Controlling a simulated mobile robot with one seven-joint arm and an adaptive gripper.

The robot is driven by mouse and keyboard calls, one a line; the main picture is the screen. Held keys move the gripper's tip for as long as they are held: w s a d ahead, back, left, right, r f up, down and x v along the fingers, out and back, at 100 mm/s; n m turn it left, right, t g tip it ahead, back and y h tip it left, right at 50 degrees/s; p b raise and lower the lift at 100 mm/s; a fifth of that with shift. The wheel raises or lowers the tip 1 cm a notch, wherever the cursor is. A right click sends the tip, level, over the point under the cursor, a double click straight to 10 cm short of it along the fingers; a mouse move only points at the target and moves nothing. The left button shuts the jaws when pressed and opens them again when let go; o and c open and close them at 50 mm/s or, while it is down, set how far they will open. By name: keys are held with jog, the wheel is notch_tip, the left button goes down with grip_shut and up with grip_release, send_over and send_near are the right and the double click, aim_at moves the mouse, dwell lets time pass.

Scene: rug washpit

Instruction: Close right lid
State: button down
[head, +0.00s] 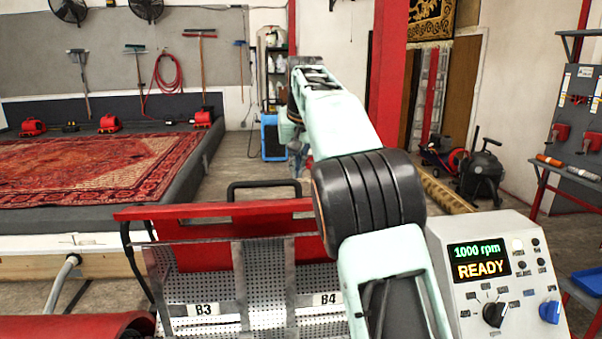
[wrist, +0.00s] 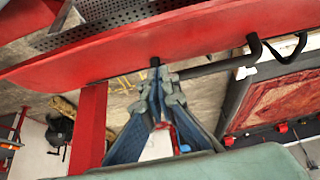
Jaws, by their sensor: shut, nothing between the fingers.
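The right lid (head: 215,209) is a long red panel standing raised behind the perforated metal drum (head: 270,285), whose sections are marked B3 and B4. A black bar handle (head: 263,188) sticks up along the lid's edge. My arm reaches over the drum, and my gripper (head: 299,160) is beyond the lid, small and partly hidden by my arm. In the wrist view the fingers of my gripper (wrist: 163,72) are together and empty, at one end of the black handle, beside the red lid (wrist: 180,40). I cannot tell whether they touch it.
A control box (head: 500,275) reads 1000 rpm, READY. Another red curved panel (head: 75,328) shows at the lower left. A patterned rug (head: 90,165) lies on a platform behind. A red post (head: 387,75) stands past my arm, and a tool rack (head: 580,130) is at right.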

aim_at(297, 207)
jog(key=x, duration=0.8)
jog(key=shift+d, duration=0.1)
jog(key=s, duration=0.2)
jog(key=shift+s, duration=0.3)
jog(key=shift+s+d+f, duration=0.1)
jog(key=shift+s+f, duration=0.05)
jog(key=shift+s, duration=0.65)
jog(key=shift+b, duration=0.4)
